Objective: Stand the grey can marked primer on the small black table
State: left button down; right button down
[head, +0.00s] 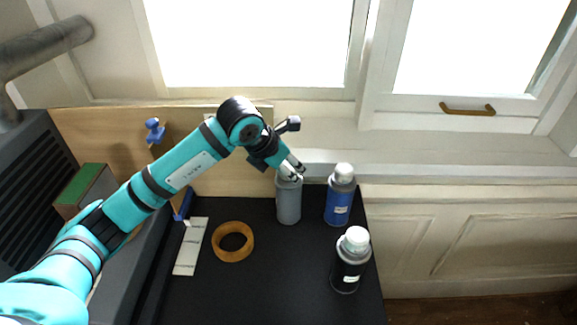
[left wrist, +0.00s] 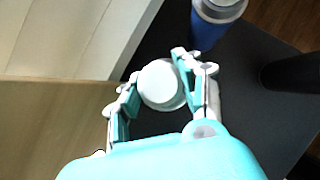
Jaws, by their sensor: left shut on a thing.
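The grey can (head: 288,203) is upright at the back of the black table (head: 265,290). No marking shows on the side I see. My left gripper (head: 292,172) is shut on its top, coming from above and the left. In the left wrist view the can's pale round cap (left wrist: 161,85) sits between the two fingers of the left gripper (left wrist: 158,90). I cannot tell whether the can's base touches the table. My right gripper is not in view.
A blue can (head: 338,205) stands close right of the grey can. A black can (head: 350,262) stands nearer on the right. An orange tape ring (head: 233,256) and a white strip (head: 190,247) lie left. The front middle is clear. A window sill runs behind.

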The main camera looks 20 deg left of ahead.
pick_arm(q)
jog(key=c, duration=1.3)
grip_release()
jog(key=shift+f, duration=0.15)
jog(key=shift+c, duration=0.2)
jog(key=o, duration=0.5)
jog(key=shift+c, duration=0.2)
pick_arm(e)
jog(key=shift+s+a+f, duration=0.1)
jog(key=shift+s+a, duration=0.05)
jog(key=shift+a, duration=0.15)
pick_arm(q)
jog(key=shift+r, duration=0.3)
jog(key=shift+s+a+r, duration=0.15)
jog(key=shift+r, duration=0.05)
jog(key=b+v, duration=0.2)
jog(key=v, duration=0.9)
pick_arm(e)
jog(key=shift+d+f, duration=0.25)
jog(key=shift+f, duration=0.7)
pick_arm(q)
jog(key=shift+s+r, duration=0.1)
jog(key=shift+r, duration=0.1)
